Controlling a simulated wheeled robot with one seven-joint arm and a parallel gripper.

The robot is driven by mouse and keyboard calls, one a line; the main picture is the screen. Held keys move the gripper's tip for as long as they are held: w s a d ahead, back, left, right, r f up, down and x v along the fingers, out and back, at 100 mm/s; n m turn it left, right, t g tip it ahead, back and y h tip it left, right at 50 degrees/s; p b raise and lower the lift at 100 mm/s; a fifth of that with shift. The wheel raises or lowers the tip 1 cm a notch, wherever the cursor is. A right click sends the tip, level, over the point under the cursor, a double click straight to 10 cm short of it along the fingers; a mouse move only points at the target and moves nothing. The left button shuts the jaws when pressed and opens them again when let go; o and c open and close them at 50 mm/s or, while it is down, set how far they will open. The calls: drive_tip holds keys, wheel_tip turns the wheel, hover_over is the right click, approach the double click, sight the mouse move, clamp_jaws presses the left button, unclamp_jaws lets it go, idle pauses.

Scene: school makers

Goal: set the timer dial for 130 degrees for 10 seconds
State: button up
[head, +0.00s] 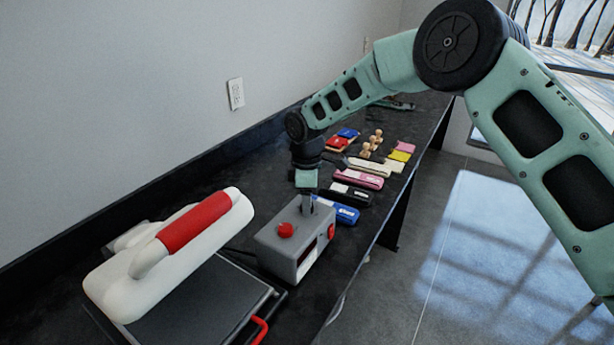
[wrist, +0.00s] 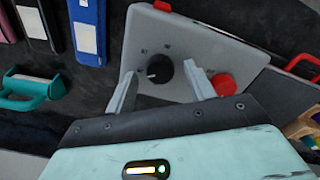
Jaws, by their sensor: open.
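The grey timer box (head: 283,248) stands on the black counter in the head view. In the wrist view the box top (wrist: 195,35) carries a black round dial (wrist: 163,66) with a white pointer mark toward the left and small printed marks around it. A red button (wrist: 222,84) sits beside the dial; it also shows in the head view (head: 285,229). My gripper (wrist: 160,72) is open, pointing down at the box top, with one finger on each side of the dial. Gaps show between fingers and dial; contact cannot be confirmed. In the head view my gripper (head: 307,204) hides the dial.
A white heat press with a red handle (head: 196,222) stands left of the box, close by. Blue (head: 337,210), black and pink packs lie beyond the box, with wooden stamps (head: 371,143) farther back. A wall runs behind the counter (head: 225,180); floor lies to the right.

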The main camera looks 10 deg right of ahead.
wheel_tip(320, 180, up, 17)
drive_tip(key=b, duration=0.2)
idle(0.3)
drive_tip(key=s+a+m, duration=0.2)
drive_tip(key=s+m, duration=0.1)
drive_tip(key=s, duration=1.5)
drive_tip(key=s+d+f+m, duration=0.2)
drive_tip(key=s+d, duration=0.3)
drive_tip(key=s, duration=0.5)
drive_tip(key=s+d+f+m, duration=0.2)
drive_tip(key=s+d, duration=0.3)
drive_tip(key=s, duration=0.5)
drive_tip(key=shift+s+f+m+y, duration=0.25)
drive_tip(key=shift+f+m+y, duration=0.05)
drive_tip(key=shift+m, duration=0.6)
drive_tip(key=shift+c, duration=0.3)
